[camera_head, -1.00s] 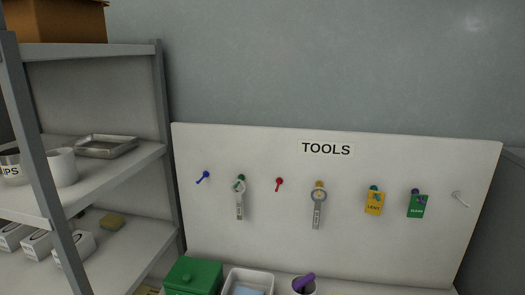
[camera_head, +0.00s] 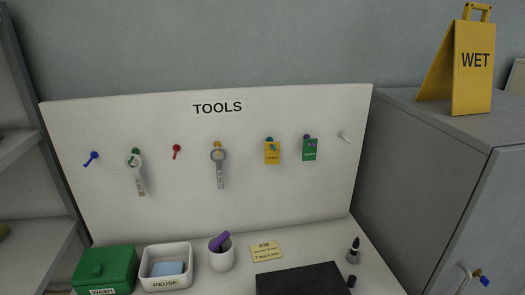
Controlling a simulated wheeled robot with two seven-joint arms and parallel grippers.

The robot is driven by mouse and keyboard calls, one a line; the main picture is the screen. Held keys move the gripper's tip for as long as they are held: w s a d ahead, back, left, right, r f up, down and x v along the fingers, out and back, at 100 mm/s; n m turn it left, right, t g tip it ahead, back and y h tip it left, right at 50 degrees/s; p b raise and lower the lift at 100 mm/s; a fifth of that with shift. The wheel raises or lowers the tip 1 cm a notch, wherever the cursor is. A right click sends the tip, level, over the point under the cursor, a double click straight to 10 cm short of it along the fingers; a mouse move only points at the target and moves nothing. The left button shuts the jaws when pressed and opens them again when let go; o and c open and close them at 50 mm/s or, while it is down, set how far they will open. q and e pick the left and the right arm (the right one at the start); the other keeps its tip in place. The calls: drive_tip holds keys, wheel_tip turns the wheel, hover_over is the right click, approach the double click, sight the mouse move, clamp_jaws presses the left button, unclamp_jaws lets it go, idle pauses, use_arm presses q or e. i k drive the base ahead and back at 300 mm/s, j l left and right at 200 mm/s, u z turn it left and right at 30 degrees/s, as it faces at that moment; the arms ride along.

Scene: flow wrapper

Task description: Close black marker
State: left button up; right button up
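A small black marker (camera_head: 354,248) stands upright near the right end of the white table, with a narrow tip pointing up. A small dark piece (camera_head: 351,281) lies or stands just in front of it, beside the black box; it may be the cap, but it is too small to tell. Neither of my grippers is in view.
A black flat box (camera_head: 301,279) is at the table's front. A yellow job note (camera_head: 266,251), a cup with a purple item (camera_head: 221,256), a white REUSE tray (camera_head: 146,270) and a green WASH box (camera_head: 106,266) stand left. The tool board (camera_head: 300,105) is behind; a grey cabinet (camera_head: 415,185) is right.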

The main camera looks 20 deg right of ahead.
sight(355, 245)
drive_tip(key=k+z, duration=0.15)
drive_tip(key=z, duration=1.2)
